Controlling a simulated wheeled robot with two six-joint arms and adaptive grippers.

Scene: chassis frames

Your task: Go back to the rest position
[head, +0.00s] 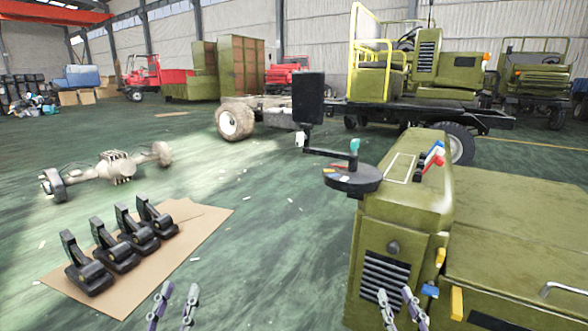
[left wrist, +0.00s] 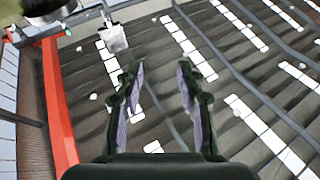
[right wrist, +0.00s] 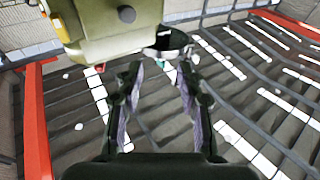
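My left gripper (head: 179,291) is at the bottom of the head view, to the right of the cardboard sheet, with its fingers pointing up. The left wrist view shows its two fingers (left wrist: 159,73) apart with nothing between them. My right gripper (head: 396,293) is at the bottom of the head view, in front of the green cabinet (head: 377,234), also pointing up. The right wrist view shows its fingers (right wrist: 160,72) apart and empty. I cannot tell whether it touches the cabinet. Both wrist views look up at the roof.
Several black pedal-like parts (head: 139,233) stand on a cardboard sheet (head: 127,297) at the left. An axle (head: 117,168) lies behind them. The cabinet carries a round dark tray (head: 350,183) and small coloured items. A vehicle chassis (head: 430,115) stands behind. Green floor lies open in the middle.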

